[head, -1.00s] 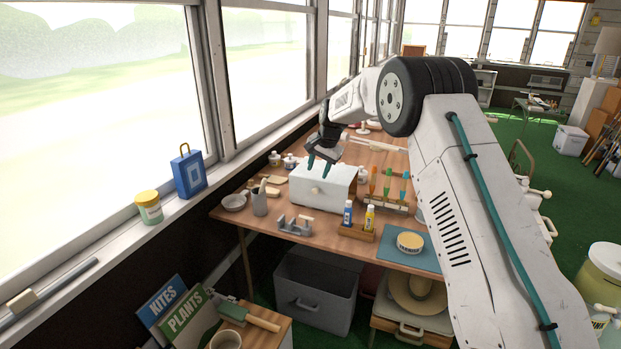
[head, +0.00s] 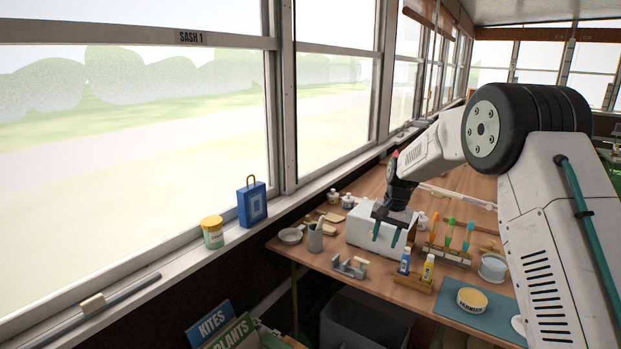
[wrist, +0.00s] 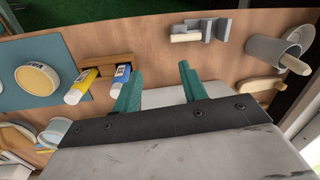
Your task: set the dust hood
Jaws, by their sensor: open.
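The dust hood, as I take it, is a white box-shaped cover (head: 365,236) standing on the wooden workbench in the head view. My gripper (head: 386,240) is over it, pointing down, with its two teal fingers apart and overlapping its upper front side. The fingers hide part of the cover, and whatever is under it cannot be seen. In the wrist view my open gripper (wrist: 157,88) shows a pale surface between its fingers, probably the cover. I cannot tell whether the fingers touch it.
Blue and yellow tubes (wrist: 102,80) stand in a wooden holder in front. A round yellow-lidded tin (head: 472,299) lies on a blue mat at right. A grey clamp-like fixture (head: 350,266) and a grey cup (head: 315,238) stand at left. Colored-handled tools (head: 450,235) are racked right of the cover.

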